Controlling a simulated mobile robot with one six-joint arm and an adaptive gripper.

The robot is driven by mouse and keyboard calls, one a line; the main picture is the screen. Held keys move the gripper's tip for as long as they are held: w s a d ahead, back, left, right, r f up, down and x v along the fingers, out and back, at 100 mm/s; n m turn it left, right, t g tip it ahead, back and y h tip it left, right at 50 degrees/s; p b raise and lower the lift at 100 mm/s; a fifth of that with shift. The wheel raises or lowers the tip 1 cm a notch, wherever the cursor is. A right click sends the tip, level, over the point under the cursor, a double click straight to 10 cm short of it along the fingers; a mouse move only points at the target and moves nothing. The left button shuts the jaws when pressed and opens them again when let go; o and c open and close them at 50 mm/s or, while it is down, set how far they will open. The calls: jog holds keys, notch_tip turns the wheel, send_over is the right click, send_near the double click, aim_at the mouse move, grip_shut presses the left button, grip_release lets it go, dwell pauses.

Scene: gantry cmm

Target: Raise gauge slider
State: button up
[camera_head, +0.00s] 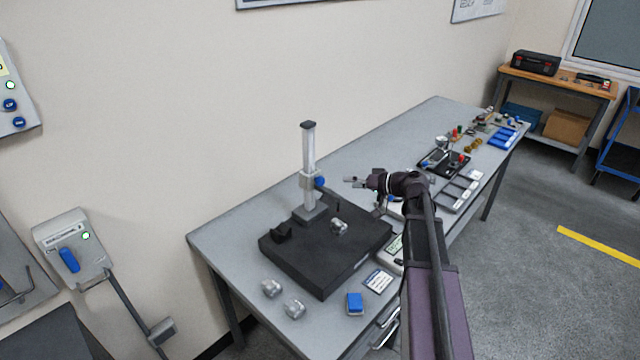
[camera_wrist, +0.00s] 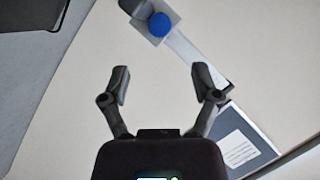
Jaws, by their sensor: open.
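The height gauge has an upright silver column (camera_head: 308,150) on a black base plate (camera_head: 325,258) on the grey table. Its slider (camera_head: 309,180) sits partway up the column and carries a blue knob (camera_head: 320,183). In the wrist view the slider with its round blue knob (camera_wrist: 160,25) shows near the top, beyond my fingertips and slightly left of the column (camera_wrist: 195,55). My gripper (camera_head: 352,181) is to the right of the slider at about its height in the head view, apart from it. In the wrist view my gripper (camera_wrist: 161,82) is open, with nothing between its fingers.
Silver cylindrical parts (camera_head: 271,288) and a blue block (camera_head: 355,303) lie on the near table (camera_head: 215,245). A black V-shaped block (camera_head: 281,232) and another silver part (camera_head: 339,227) sit on the base plate. Trays and small parts fill the table's far right.

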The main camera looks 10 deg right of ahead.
aim_at(322, 181)
jog(key=b+x, duration=0.2)
jog(key=x, duration=0.9)
jog(key=shift+a+b, duration=0.1)
jog(key=shift+b, duration=0.25)
grip_shut()
jog(key=shift+r, duration=0.1)
